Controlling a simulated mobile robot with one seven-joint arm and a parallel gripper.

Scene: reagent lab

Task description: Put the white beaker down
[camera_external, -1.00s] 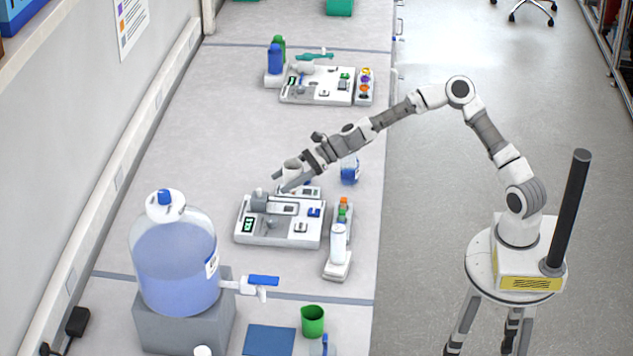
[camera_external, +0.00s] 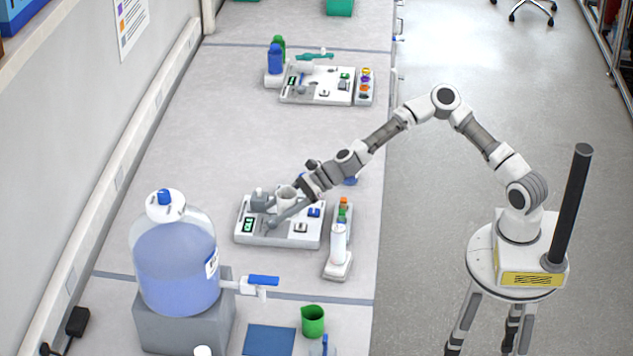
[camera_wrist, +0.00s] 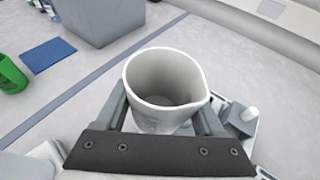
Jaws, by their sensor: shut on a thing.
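The white beaker (camera_wrist: 165,88) is upright, with its open mouth and spout facing the camera in the wrist view. Its inside looks empty. My gripper (camera_wrist: 165,112) is shut on it, with one finger on each side of its wall. In the external view the beaker (camera_external: 287,195) is at the end of my arm, between the fingers of my gripper (camera_external: 282,205). It is over the white device (camera_external: 272,238) with a green display. I cannot tell whether the beaker's base touches the device, as the fingers and device hide it.
A grey post (camera_external: 259,199) stands on the device close left of the beaker. A white bottle (camera_external: 338,243) stands in a rack at its right. The large blue-filled carboy (camera_external: 175,265) is nearer the camera. Bench beyond the device is mostly clear.

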